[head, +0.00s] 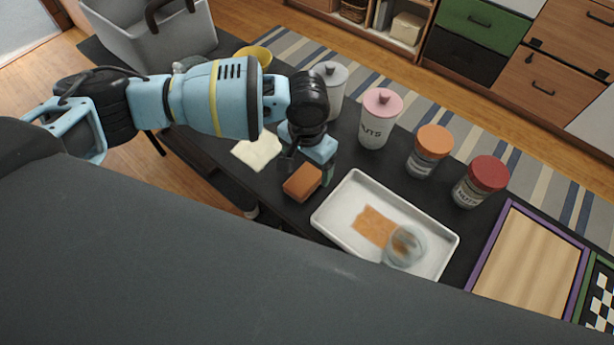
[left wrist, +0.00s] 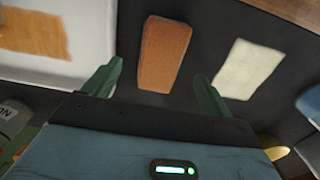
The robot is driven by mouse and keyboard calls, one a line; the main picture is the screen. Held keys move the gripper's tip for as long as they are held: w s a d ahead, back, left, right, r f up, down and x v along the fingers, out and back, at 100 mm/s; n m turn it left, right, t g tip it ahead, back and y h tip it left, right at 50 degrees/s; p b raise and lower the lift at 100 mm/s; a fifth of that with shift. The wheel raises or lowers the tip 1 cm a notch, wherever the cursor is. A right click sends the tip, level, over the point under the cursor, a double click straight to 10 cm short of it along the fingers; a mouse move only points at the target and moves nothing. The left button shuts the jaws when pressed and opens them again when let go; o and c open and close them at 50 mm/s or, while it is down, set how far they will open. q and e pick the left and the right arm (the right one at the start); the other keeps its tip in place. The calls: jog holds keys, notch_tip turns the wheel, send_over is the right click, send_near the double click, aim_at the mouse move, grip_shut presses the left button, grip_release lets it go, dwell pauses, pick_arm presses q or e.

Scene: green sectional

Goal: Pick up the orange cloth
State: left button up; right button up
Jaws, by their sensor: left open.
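The orange cloth (head: 373,226) lies flat in the white tray (head: 335,213), partly beside and behind a clear glass (head: 405,246). It also shows in the left wrist view (left wrist: 35,33), at the upper left. My left gripper (head: 307,172) is open and points down above the table, left of the tray. In the left wrist view, its two green fingers (left wrist: 157,88) are apart, with a brown-orange block (left wrist: 164,53) between and beyond them. Nothing is seen held. My right gripper is not in view.
The block also shows in the head view (head: 302,182). A cream cloth (head: 258,149) lies left of it. Canisters, including a pink-lidded one (head: 379,120), an orange-lidded jar (head: 430,150) and a red-lidded jar (head: 480,182), stand behind the tray. A wooden board (head: 530,260) lies right.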

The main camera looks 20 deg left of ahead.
aim_at(307, 176)
pick_arm(q)
notch_tip(307, 176, down, 4)
jog(key=shift+r, duration=0.1)
jog(key=shift+f+b, duration=0.3)
jog(key=shift+f, duration=0.25)
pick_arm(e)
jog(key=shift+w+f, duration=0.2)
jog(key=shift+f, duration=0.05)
pick_arm(q)
jog(key=shift+c, duration=0.3)
jog(key=c, duration=1)
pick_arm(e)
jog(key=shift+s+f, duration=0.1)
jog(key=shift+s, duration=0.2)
pick_arm(q)
jog(key=shift+w+r, duration=0.1)
jog(key=shift+r, duration=0.05)
